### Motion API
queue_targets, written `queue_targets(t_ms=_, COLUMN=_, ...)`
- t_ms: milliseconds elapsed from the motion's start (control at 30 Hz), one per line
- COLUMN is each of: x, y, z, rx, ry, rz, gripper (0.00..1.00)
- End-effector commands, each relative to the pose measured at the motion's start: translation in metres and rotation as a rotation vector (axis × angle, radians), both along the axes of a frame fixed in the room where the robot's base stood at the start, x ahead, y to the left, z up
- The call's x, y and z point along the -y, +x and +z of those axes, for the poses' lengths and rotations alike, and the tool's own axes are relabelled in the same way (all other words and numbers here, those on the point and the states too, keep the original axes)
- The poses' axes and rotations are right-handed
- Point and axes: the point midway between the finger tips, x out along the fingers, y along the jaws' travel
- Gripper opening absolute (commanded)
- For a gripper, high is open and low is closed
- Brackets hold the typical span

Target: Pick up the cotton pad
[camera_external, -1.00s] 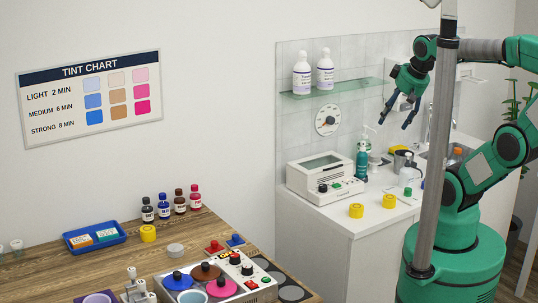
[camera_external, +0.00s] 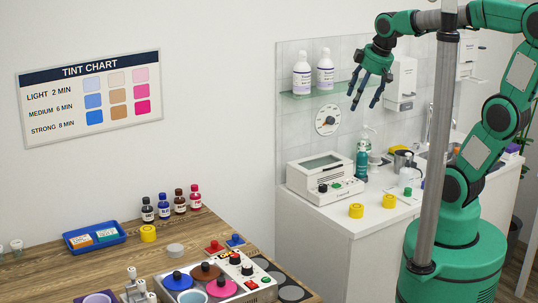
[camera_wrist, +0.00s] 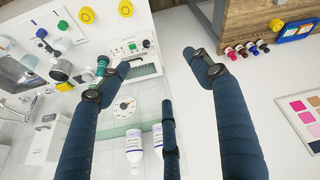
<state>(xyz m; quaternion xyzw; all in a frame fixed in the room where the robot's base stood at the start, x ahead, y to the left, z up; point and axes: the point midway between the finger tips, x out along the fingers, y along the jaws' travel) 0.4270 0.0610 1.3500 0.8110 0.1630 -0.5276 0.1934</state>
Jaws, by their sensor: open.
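No thing is plainly recognisable as a cotton pad. A small pale round disc (camera_external: 175,250) lies on the wooden table, behind the coloured pots; I cannot tell if it is the pad. My gripper (camera_external: 364,98) is open and empty, with its fingers pointing down. In the external view it appears in front of the tiled wall, right of the shelf bottles, far above and to the right of the disc. In the wrist view the dark fingers of my gripper (camera_wrist: 153,66) are spread apart with nothing between them. The disc cannot be made out there.
The wooden table (camera_external: 40,277) holds tint bottles (camera_external: 172,206), a blue tray (camera_external: 94,236), a yellow ring (camera_external: 148,233) and a control box. The white counter (camera_external: 335,212) carries a white device (camera_external: 325,176), yellow rings and a green pump bottle. A glass shelf (camera_external: 335,91) holds two bottles.

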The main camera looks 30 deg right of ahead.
Motion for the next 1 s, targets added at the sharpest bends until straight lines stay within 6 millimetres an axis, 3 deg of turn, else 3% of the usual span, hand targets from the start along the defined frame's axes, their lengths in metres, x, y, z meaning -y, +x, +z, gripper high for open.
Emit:
queue_targets(t_ms=467, x=-0.089, y=0.092, z=0.006, rx=-0.054, ry=-0.138, rz=0.464, gripper=0.65)
queue_targets(t_ms=1000, x=-0.221, y=0.172, z=-0.029, rx=-0.093, ry=-0.273, rz=0.997, gripper=0.65)
